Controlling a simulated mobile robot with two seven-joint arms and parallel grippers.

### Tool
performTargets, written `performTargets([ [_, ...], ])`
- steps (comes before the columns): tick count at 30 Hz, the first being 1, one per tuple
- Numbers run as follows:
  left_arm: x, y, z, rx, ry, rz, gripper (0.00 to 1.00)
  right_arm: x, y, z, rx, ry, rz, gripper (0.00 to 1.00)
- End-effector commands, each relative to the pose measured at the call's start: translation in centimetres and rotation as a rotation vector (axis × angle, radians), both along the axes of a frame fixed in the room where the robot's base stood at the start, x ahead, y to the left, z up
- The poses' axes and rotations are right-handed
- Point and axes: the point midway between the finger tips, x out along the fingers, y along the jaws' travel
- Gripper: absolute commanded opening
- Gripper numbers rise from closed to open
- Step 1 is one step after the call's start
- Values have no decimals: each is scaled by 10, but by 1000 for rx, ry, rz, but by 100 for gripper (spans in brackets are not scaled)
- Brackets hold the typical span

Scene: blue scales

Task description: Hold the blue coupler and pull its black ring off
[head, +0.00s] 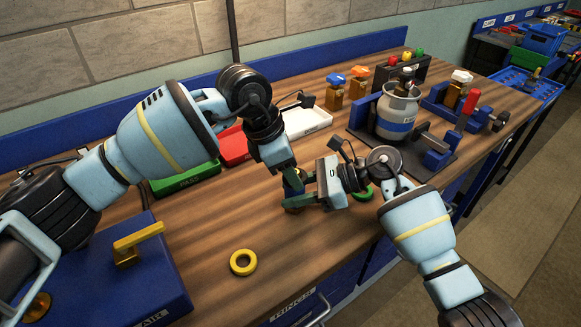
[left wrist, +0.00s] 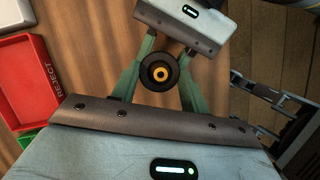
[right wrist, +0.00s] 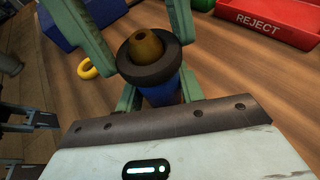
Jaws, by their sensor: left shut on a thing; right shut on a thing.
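The blue coupler (right wrist: 162,90) stands upright over the table with a brass nose (right wrist: 148,44) on top. The black ring (right wrist: 150,66) sits around it just below the nose; in the left wrist view the ring (left wrist: 146,72) is seen from above, encircling the brass centre. My right gripper (head: 302,198) reaches in from the right and is shut on the blue body below the ring. My left gripper (head: 291,180) comes from above and behind and is shut on the ring, its fingers on either side. In the head view the fingers mostly hide coupler and ring.
A yellow ring (head: 243,262) lies in front and a green ring (head: 368,193) lies right, partly behind my right arm. A red reject tray (left wrist: 45,80), green tray (head: 185,180) and white tray (head: 308,123) stand behind. A blue box (head: 150,275) is at left, a grey canister (head: 398,110) at right.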

Motion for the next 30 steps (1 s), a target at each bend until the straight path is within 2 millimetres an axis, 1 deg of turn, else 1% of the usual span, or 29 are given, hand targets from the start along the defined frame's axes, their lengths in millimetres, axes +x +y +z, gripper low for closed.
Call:
performTargets([
  [14,0,0,5,-1,-1,0,24,0,0,0,0,0,-1,8],
  [30,0,0,27,-1,-2,-1,24,0,0,0,0,0,0,8],
])
